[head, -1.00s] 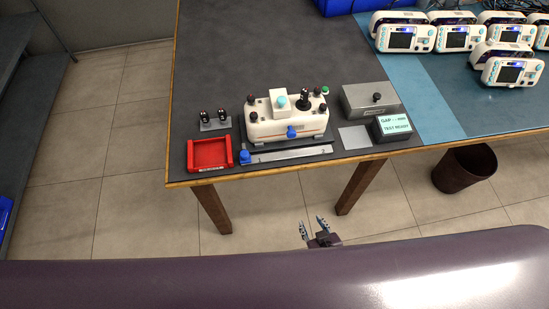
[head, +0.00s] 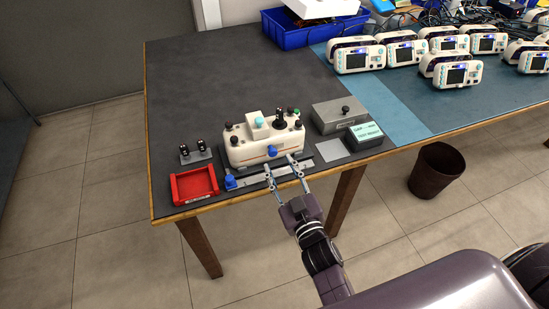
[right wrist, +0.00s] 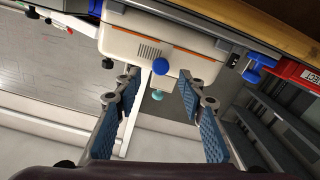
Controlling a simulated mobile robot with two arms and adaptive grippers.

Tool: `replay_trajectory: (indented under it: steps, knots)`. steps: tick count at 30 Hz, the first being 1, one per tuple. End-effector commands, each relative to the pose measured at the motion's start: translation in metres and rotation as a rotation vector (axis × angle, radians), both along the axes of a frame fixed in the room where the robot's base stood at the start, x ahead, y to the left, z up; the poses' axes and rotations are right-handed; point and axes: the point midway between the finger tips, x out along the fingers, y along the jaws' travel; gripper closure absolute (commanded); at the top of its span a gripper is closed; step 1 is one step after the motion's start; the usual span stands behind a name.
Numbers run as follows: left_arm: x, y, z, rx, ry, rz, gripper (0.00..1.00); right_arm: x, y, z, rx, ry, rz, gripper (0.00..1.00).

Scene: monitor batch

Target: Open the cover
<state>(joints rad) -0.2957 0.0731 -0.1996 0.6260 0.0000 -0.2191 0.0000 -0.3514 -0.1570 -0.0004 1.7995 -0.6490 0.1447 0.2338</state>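A white monitor housing (head: 250,155) sits on the dark table, with a blue knob (head: 271,151) on its front face and a teal-topped white block above. No part is marked as the cover. My right gripper (head: 281,168) is open and empty at the table's front edge, its fingers reaching toward the housing's front. In the right wrist view the housing (right wrist: 125,45) appears upside down, and the blue knob (right wrist: 160,67) shows between the spread fingertips (right wrist: 158,82), with no visible contact. My left gripper is not in view.
A red tray (head: 178,190) and a rail with a blue clamp (head: 230,183) lie near the front edge. A grey lidded box (head: 328,119) and a small display box (head: 364,135) stand right. A bin (head: 436,172) is on the floor. The table's back left is clear.

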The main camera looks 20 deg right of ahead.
Motion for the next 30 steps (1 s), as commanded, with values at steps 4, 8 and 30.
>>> replay_trajectory:
  steps: [4, 8, 30]
  knots:
    - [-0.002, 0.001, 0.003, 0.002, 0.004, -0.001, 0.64, 0.022, 0.001, 0.001, -0.001, -0.001, 0.000, 0.63]
    - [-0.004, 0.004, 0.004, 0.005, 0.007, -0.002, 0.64, 0.035, 0.001, 0.000, 0.001, 0.000, 0.000, 0.63]
    - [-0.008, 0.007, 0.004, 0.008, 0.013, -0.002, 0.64, 0.041, 0.002, -0.001, 0.000, 0.002, 0.000, 1.00]
